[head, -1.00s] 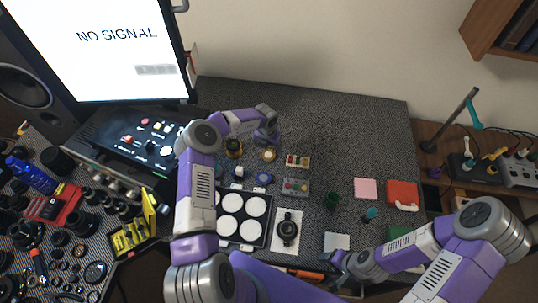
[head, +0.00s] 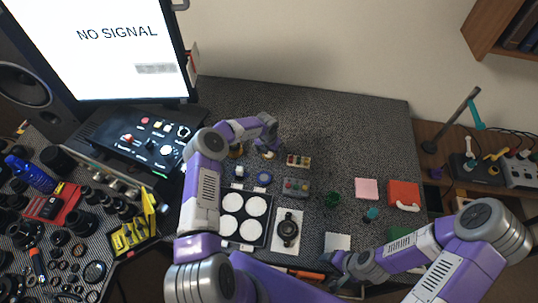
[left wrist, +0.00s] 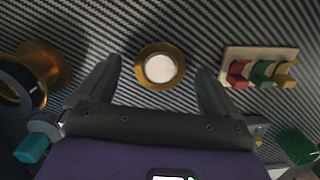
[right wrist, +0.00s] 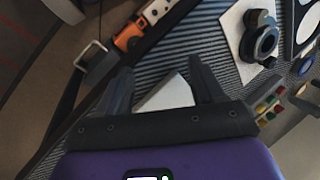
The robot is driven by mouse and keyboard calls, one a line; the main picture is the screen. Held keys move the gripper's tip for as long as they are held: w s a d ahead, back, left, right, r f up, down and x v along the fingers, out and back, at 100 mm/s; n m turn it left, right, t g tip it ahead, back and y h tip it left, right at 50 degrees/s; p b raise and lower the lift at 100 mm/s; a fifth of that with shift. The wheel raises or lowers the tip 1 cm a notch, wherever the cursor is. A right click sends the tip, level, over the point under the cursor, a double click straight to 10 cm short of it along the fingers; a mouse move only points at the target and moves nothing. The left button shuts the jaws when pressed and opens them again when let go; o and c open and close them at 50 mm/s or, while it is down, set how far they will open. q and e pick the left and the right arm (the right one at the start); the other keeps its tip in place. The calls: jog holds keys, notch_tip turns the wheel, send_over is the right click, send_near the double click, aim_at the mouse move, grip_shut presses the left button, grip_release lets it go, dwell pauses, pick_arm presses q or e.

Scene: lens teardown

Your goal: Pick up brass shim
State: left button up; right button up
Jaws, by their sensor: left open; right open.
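The brass shim (left wrist: 140,68) shows in the left wrist view as a round brass ring with a pale white centre, lying on the patterned mat. In the head view the shim (head: 268,155) is partly covered by my left gripper. My left gripper (head: 268,143) is open and over it; in the left wrist view its two fingers are apart, one on each side of the ring, with gaps between. My right gripper (head: 338,263) is at the front edge of the table; in the right wrist view its fingers are open, over a pale square pad (right wrist: 168,92).
A brass cylinder (left wrist: 42,68) stands left of the shim. A block with red, green and yellow pieces (left wrist: 260,68) is on the right. A black tray with white discs (head: 267,237) lies nearer the front. The back right of the table is clear.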

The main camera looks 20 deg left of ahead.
pick_arm(q)
jog(key=shift+f, duration=0.15)
jog(key=shift+c, duration=0.3)
jog(key=c, duration=1)
jog(key=shift+c, duration=0.2)
